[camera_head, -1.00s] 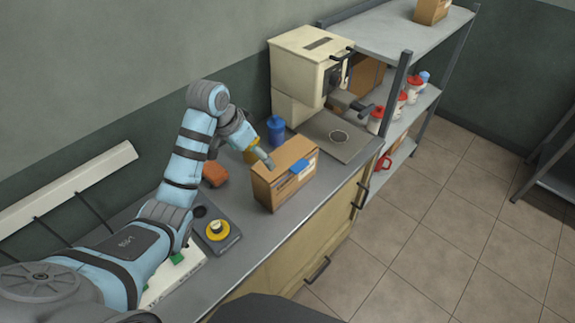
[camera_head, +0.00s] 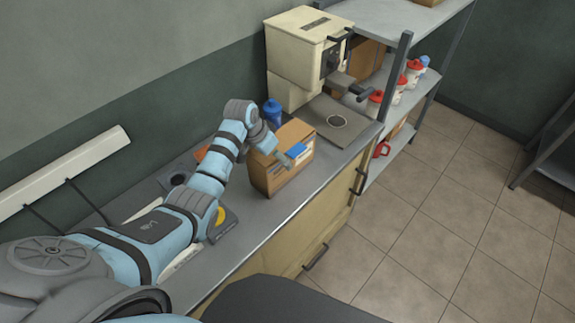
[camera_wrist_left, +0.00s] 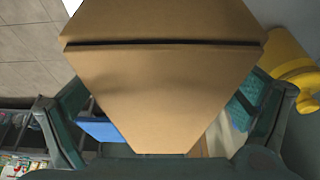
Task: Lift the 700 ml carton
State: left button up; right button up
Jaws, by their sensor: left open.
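In the left wrist view the carton (camera_wrist_left: 160,80) fills the middle. The two teal fingers of the left gripper (camera_wrist_left: 158,118) stand open, one on each side of it, with gaps showing near their tips. The blue patch (camera_wrist_left: 102,130) shows beside the left finger. My right gripper is not in view.
A cream press machine (camera_head: 300,55) stands behind the carton, with a blue cup (camera_head: 272,112) between them. A yellow object (camera_wrist_left: 290,58) is close on the right in the wrist view. A metal shelf (camera_head: 400,40) with red-lidded cups stands at the back right.

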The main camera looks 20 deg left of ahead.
pick_arm(q)
jog(key=c, duration=1.3)
